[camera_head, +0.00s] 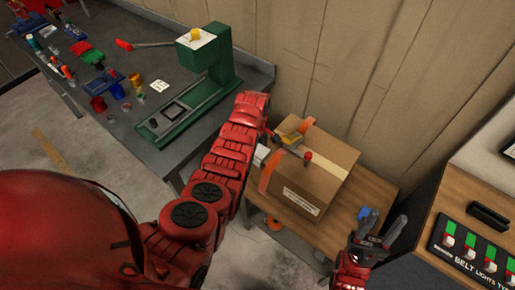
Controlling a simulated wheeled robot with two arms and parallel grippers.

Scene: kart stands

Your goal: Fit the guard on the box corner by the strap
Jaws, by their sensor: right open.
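A brown cardboard box (322,178) with a white label sits on a small wooden table. An orange piece (270,172), which looks like a corner guard, stands at the box's left edge. A second, smaller orange piece (306,124) is at the back of the top. A yellow and grey device (290,138) rests on top near the back left edge; I cannot make out the strap clearly. My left gripper (268,132) is beside the box's back left side, mostly hidden by its own arm, its jaws unclear. My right gripper (375,228) is open and empty, right of and in front of the box.
A red knob (308,156) stands up on or above the box top. A small blue item (364,213) lies on the wooden table (335,238). A grey bench (130,155) with a green press (205,85) is at left. A control panel (475,252) is at right. A wall stands behind.

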